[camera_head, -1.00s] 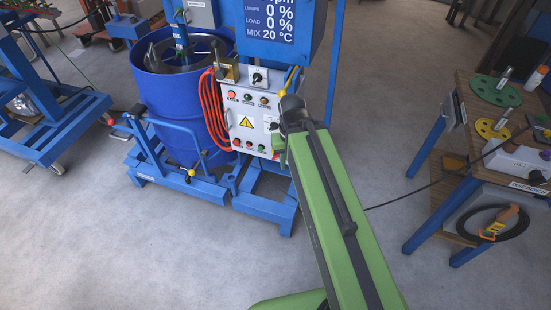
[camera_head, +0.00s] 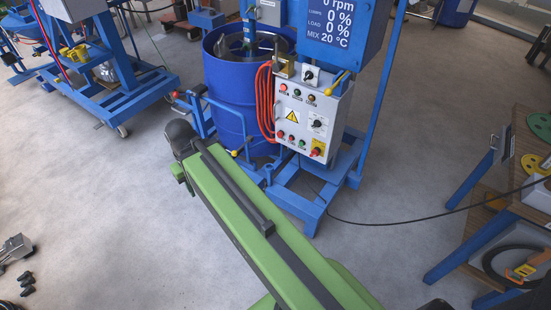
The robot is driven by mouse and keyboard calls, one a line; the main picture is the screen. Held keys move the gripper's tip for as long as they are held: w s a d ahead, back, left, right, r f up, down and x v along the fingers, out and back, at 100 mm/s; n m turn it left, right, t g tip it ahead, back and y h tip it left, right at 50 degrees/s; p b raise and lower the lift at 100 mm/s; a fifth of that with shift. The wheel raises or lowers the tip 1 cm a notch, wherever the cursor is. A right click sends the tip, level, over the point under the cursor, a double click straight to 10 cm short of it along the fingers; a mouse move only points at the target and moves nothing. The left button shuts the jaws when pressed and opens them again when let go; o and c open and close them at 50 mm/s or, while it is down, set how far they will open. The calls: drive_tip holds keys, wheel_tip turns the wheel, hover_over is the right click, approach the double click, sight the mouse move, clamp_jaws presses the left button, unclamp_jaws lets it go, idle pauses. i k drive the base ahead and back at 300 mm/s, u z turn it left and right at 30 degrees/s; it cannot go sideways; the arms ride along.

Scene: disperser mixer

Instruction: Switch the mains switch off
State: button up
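A grey control panel (camera_head: 306,117) stands upright on the blue mixer frame, right of the blue drum. A red knob on a yellow plate (camera_head: 317,148), at its lower right, looks like the mains switch; its exact setting is too small to read. A black rotary knob on a white plate (camera_head: 318,125) sits just above it. Another black knob on a white plate (camera_head: 309,75) is at the panel's top. My green arm reaches up to the left of the panel, ending in a dark joint. My gripper is not visible beyond that joint.
The blue drum (camera_head: 238,100) stands behind a blue frame with a red-tipped lever. Orange hose (camera_head: 265,105) hangs at the panel's left side. A black cable (camera_head: 400,221) crosses the floor to a wooden-topped bench (camera_head: 486,222) at right. Floor in front of the mixer is clear.

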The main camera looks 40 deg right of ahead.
sight(315, 153)
drive_tip(key=u, duration=0.2)
drive_tip(key=k, duration=0.35)
drive_tip(key=u, duration=0.95)
drive_tip(key=k, duration=0.9)
drive_tip(key=z, duration=0.15)
drive_tip(key=i, duration=0.9)
drive_tip(key=u, duration=0.05)
